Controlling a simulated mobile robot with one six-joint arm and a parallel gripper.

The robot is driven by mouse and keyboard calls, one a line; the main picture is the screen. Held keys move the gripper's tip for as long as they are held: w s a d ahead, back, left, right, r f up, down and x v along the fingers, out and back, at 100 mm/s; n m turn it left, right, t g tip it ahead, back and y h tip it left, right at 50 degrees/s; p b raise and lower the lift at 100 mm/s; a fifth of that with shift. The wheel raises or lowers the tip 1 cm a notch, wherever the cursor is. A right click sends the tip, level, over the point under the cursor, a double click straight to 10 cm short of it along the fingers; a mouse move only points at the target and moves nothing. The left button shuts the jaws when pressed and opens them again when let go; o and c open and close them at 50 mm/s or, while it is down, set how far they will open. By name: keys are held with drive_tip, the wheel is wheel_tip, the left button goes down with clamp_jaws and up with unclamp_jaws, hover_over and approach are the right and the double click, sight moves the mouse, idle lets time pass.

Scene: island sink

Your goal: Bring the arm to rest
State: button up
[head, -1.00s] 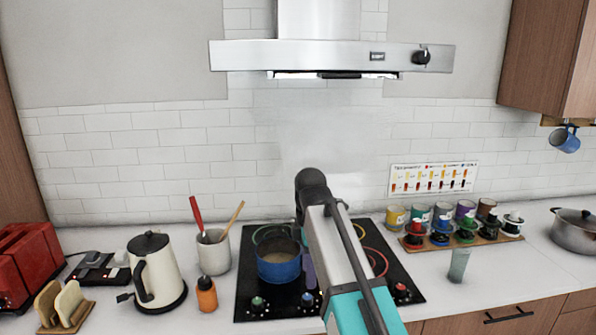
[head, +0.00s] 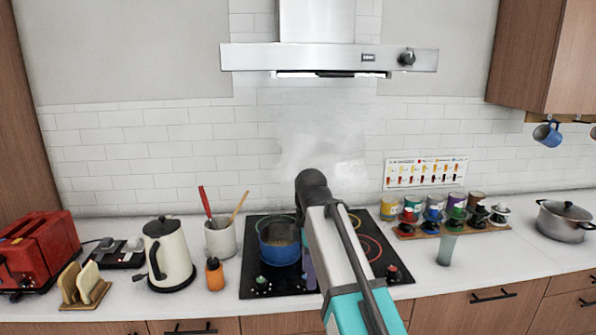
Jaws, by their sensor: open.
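My arm (head: 338,255) reaches up from the bottom of the head view, in front of the right half of the black cooktop (head: 262,287). Its dark rounded joint (head: 312,190) stands highest, against the white tiles. The gripper itself is not distinguishable; the arm hides that area.
A white kettle (head: 168,256), red toaster (head: 35,252), orange bottle (head: 214,275) and utensil crock (head: 220,238) stand left. Right are several cups on a wooden board (head: 470,230), a glass (head: 446,249) and a lidded pot (head: 563,222). A range hood (head: 330,57) hangs above.

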drive_tip(key=s+d+f+m+g, duration=0.1)
drive_tip(key=s+d+f+g, duration=0.2)
drive_tip(key=f, duration=0.9)
drive_tip(key=s+d+f+m+g, duration=0.1)
drive_tip(key=s+d+f, duration=0.3)
drive_tip(key=f, duration=0.7)
drive_tip(key=s+d+f+m+g, duration=0.15)
drive_tip(key=s+f, duration=0.45)
drive_tip(key=f, duration=0.6)
drive_tip(key=s+d+f+m, duration=0.2)
drive_tip(key=s+f+m, duration=0.6)
drive_tip(key=s+f, duration=0.3)
drive_tip(key=s+d+f+m+b, duration=0.1)
drive_tip(key=s+d+f+m, duration=0.2)
drive_tip(key=s+f+m, duration=0.5)
drive_tip(key=s+f, duration=0.4)
drive_tip(key=s, duration=0.1)
drive_tip(key=shift+s+d+f, duration=0.2)
drive_tip(key=shift+s+f, duration=0.05)
drive_tip(key=shift+f, duration=0.05)
